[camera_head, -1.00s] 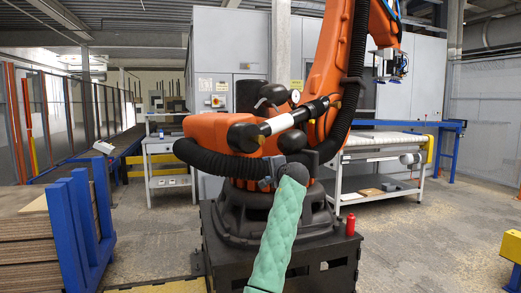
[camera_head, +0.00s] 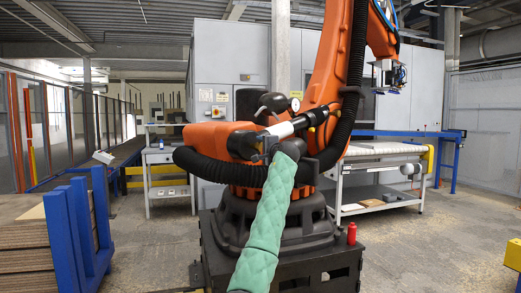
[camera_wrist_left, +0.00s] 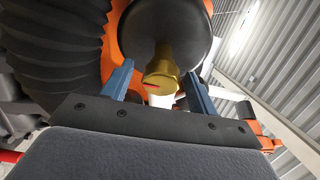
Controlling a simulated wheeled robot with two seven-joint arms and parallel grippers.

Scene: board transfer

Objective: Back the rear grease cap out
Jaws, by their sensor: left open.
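The grease cap (camera_wrist_left: 161,76) is a brass-coloured cap with a red mark, on the end of a dark round housing (camera_wrist_left: 165,28) in the left wrist view. My left gripper (camera_wrist_left: 159,72) is open, with one blue finger on each side of the cap. Gaps show between fingers and cap. In the head view my green-sleeved left arm reaches up to the orange robot arm (camera_head: 330,75); the left gripper (camera_head: 276,143) is small and dark there against the robot's joint. The cap cannot be made out in that view. My right gripper is not in view.
A black ribbed hose (camera_head: 205,168) loops beside the joint, and it fills the left of the wrist view (camera_wrist_left: 55,45). A red bottle (camera_head: 351,234) stands on the robot's dark base (camera_head: 300,262). A blue rack (camera_head: 80,225) holds boards at left.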

